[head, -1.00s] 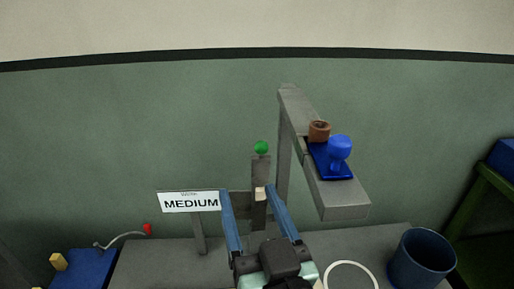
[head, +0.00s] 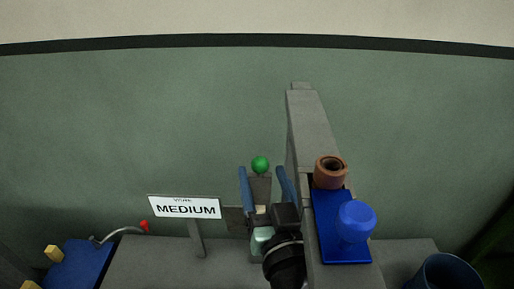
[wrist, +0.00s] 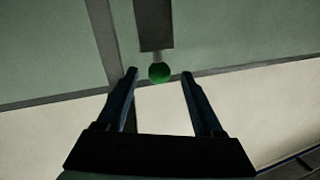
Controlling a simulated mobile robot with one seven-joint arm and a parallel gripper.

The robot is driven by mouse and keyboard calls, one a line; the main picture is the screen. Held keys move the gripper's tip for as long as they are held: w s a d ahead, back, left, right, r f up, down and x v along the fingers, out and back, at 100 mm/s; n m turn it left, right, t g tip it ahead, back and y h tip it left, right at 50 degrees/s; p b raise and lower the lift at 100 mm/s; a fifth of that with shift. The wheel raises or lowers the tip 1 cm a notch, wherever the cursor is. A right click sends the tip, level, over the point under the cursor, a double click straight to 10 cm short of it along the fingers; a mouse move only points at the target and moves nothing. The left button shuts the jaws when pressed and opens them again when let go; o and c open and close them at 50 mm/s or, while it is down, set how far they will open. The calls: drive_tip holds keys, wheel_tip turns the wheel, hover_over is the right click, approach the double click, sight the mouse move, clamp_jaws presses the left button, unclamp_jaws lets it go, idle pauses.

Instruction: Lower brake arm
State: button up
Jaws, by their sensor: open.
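A green ball knob (head: 260,164) tops an upright grey bar (head: 260,188), which looks like the brake arm. My gripper (head: 262,170) is open, its two blue fingers on either side of the bar just below the knob in the head view. In the wrist view the knob (wrist: 159,72) lies between the fingertips of my gripper (wrist: 160,74), with a gap on each side, and the grey bar (wrist: 154,25) runs up from it. Whether the fingers are level with the knob in depth is unclear. The bar's lower end is hidden by my gripper.
A tall grey beam (head: 317,130) stands close right of my gripper, carrying a brown ring (head: 330,172) and a blue plate with a blue knob (head: 355,220). A MEDIUM sign (head: 185,207) and a red-tipped lever (head: 144,226) are left. A blue bucket (head: 450,272) is lower right.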

drive_tip(key=x, duration=0.6)
drive_tip(key=shift+w+p, duration=0.35)
drive_tip(key=shift+a, duration=0.1)
clamp_jaws()
idle(1.0)
